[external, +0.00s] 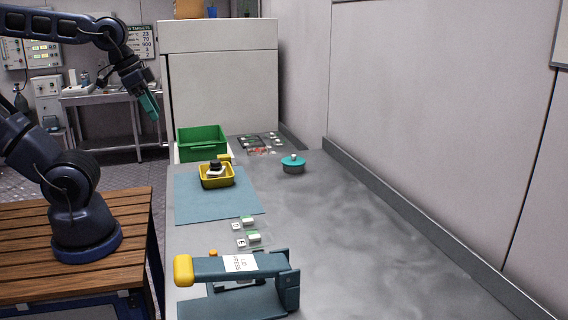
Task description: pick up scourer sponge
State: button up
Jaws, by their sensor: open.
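My gripper (150,108) hangs at the upper left, high above and left of the green crate, with its teal fingers pointing down. It is open, nothing shows between the fingers, and it is apart from every object on the counter. I cannot tell for certain which thing is the scourer sponge. A small yellow item (225,158) also shows behind the yellow tray, too small to make out.
A yellow tray (205,183) holding a black-and-white object stands on a blue mat (196,207). Behind it is a green crate (202,154). A teal round lidded thing (293,165) stands to the right. A yellow-handled press (225,267) fills the near edge. The counter's right side is clear.

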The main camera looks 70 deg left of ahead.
aim_at(221, 156)
dwell(0.3)
